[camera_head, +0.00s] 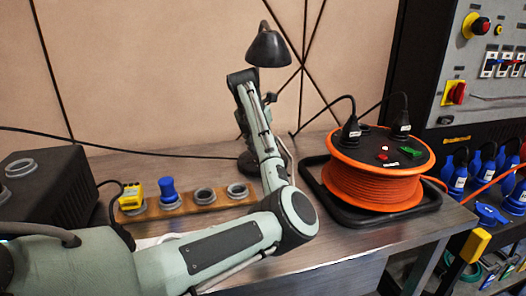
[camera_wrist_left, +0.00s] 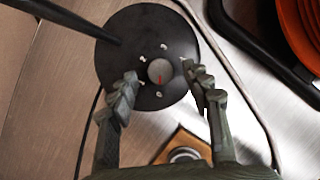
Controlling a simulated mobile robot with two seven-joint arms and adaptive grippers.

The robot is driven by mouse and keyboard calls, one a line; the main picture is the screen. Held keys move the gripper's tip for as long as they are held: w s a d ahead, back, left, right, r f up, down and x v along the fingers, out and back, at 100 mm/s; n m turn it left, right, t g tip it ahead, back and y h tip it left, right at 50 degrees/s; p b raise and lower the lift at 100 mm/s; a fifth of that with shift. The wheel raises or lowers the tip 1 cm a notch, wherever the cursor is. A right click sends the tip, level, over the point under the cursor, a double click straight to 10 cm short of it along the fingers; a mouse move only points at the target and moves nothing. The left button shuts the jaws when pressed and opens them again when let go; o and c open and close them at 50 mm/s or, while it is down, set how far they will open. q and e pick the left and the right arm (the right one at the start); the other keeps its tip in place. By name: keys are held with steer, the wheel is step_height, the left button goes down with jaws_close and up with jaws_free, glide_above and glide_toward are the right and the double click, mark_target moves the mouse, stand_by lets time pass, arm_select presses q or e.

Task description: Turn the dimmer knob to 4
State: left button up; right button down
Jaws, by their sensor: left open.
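The dimmer knob (camera_wrist_left: 160,69) is a small grey disc with a short red mark, set in the round black lamp base (camera_wrist_left: 120,30). Pale marks stand around it; no numbers are readable. My left gripper (camera_wrist_left: 161,74) is open, one finger on each side of the knob, with visible gaps between fingers and knob. In the head view, the lamp's black shade (camera_head: 267,48) shows above my left forearm, and its base (camera_head: 246,165) is partly hidden behind it. The knob and most of my left gripper are hidden there. My right gripper is not in view.
An orange cable reel (camera_head: 368,186) with black plugs stands right of the lamp. A wooden socket strip (camera_head: 209,205) with a yellow plug and a blue plug (camera_head: 168,189) lies left. A black box (camera_head: 45,190) is far left; a panel rack (camera_head: 488,75) is right.

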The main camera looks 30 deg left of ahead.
arm_select(q)
steer(key=shift+f, duration=0.45)
steer(key=shift+c, duration=0.5)
jaws_close()
